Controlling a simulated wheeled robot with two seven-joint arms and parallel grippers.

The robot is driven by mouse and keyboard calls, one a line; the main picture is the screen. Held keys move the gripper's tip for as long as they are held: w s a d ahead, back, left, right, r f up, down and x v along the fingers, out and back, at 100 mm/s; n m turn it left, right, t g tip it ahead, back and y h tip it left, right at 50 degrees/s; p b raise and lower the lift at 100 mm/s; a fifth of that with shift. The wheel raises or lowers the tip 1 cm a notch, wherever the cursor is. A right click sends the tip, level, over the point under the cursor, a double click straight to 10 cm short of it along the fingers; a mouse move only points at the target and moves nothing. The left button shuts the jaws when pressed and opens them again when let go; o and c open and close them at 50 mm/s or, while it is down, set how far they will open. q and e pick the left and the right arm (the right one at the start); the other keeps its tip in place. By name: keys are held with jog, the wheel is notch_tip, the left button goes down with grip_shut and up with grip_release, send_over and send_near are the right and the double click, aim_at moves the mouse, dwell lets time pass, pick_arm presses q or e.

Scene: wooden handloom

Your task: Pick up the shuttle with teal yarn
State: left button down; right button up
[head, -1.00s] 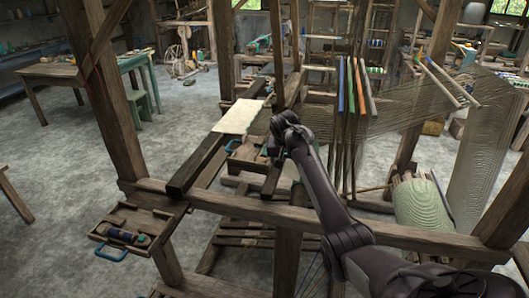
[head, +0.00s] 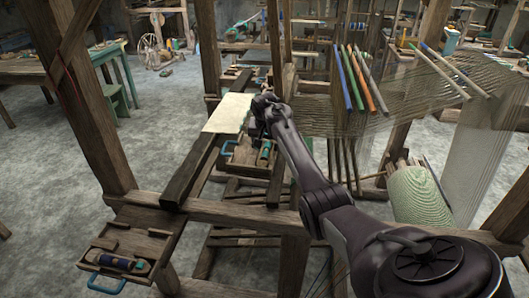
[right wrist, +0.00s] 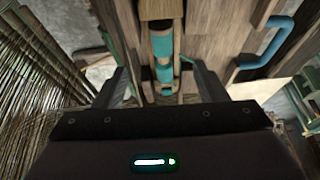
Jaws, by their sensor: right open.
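The shuttle with teal yarn lies in a wooden tray (head: 243,163) with a blue handle, beside the loom's beam. Its teal yarn (head: 265,150) shows just below my right gripper (head: 256,132) in the head view. In the right wrist view the shuttle's teal yarn (right wrist: 163,73) lies between the two spread fingers of my right gripper (right wrist: 163,85), further out along the view. The gripper is open and holds nothing; a gap shows on both sides of the shuttle. My left gripper is out of view.
A second tray (head: 133,243) at lower left holds a shuttle with dark blue yarn (head: 117,262) and has a blue handle (head: 104,286). Pale cloth (head: 227,113) lies by my right gripper. Loom posts, coloured sticks (head: 358,80) and hanging warp threads (head: 467,150) stand close to my right arm.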

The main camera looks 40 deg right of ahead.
aim_at(265, 150)
jog(key=x, duration=0.1)
jog(key=p+x, duration=0.1)
jog(key=x, duration=0.1)
jog(key=shift+w+a+f, duration=0.15)
jog(key=shift+a+f, duration=0.05)
jog(key=shift+a, duration=0.15)
jog(key=shift+x, duration=0.9)
jog(key=shift+c, duration=1.6)
jog(key=c, duration=0.8)
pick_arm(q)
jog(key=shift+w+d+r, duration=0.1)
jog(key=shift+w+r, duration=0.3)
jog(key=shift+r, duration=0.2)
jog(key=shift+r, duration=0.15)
pick_arm(e)
jog(key=shift+r, duration=0.2)
